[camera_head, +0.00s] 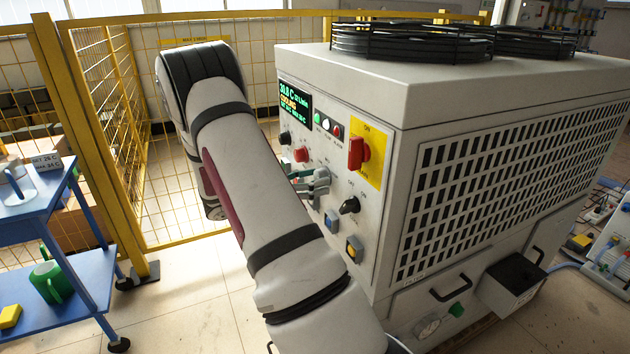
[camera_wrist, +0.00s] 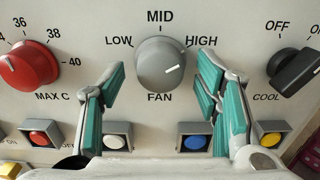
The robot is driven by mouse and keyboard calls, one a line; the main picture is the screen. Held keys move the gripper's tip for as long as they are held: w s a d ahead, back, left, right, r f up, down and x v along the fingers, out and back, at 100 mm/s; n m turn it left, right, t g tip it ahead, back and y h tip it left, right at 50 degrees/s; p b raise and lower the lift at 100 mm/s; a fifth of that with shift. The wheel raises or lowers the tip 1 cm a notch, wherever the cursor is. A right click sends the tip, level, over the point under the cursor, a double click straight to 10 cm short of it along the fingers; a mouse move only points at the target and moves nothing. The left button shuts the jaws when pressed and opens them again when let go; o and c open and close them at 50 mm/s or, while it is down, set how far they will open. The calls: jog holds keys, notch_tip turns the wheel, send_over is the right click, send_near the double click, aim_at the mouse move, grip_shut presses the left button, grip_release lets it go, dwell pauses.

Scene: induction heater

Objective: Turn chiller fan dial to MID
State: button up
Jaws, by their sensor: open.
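The chiller fan dial (camera_wrist: 161,64) is a round grey knob in the wrist view, labelled LOW, MID, HIGH and FAN. Its white mark sits right of centre, on the HIGH side, and points roughly rightward; MID is straight above the knob. My gripper (camera_wrist: 161,80) is open, with one green-padded finger on each side of the dial. Gaps show between the pads and the knob. In the head view my gripper (camera_head: 312,186) is at the chiller's (camera_head: 345,95) control panel, where it and my arm hide much of the dial.
A red MAX C dial (camera_wrist: 30,66) is left of the fan dial, and a black COOL switch (camera_wrist: 295,71) is right. Red (camera_wrist: 40,134) and blue (camera_wrist: 195,142) buttons sit below. A red main switch (camera_head: 358,153) sticks out. A blue cart (camera_head: 85,270) stands left.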

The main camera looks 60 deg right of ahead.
jog(key=shift+s+d, duration=0.2)
jog(key=shift+d, duration=0.15)
jog(key=shift+c, duration=0.4)
jog(key=c, duration=1)
